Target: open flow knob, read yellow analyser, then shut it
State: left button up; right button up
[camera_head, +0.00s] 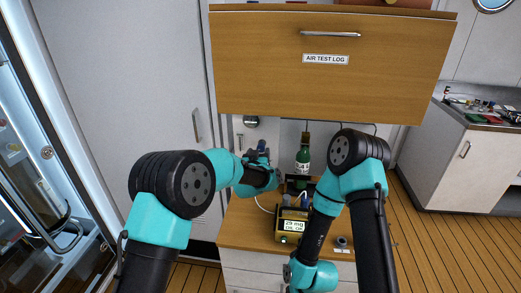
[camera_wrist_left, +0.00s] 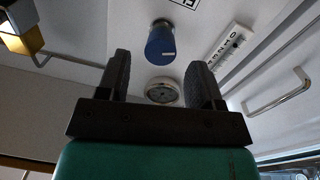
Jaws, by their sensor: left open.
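The yellow analyser (camera_head: 283,237) stands on the wooden counter, its lit display reading what looks like "25 mg" with a smaller line I cannot make out. A blue knob (camera_wrist_left: 160,45) shows in the left wrist view, beyond and between my fingers; in the head view it shows as a small blue shape (camera_head: 262,145) by the left gripper. My left gripper (camera_head: 259,160) is open and empty, its two dark fingers (camera_wrist_left: 161,78) apart and not touching the knob. My right arm reaches down beside the analyser; its gripper fingers are not visible.
A round gauge (camera_wrist_left: 162,92), a white scale strip (camera_wrist_left: 233,45) and a metal handle (camera_wrist_left: 280,92) are near the knob. A green bottle (camera_head: 303,158) stands behind the analyser. A wooden drawer (camera_head: 330,80) labelled "AIR TEST LOG" overhangs the counter.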

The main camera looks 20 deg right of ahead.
aim_at(260, 149)
pick_arm(q)
jog(key=shift+x, duration=1.85)
jog(key=shift+c, duration=0.3)
jog(key=c, duration=0.9)
jog(key=shift+o, duration=0.2)
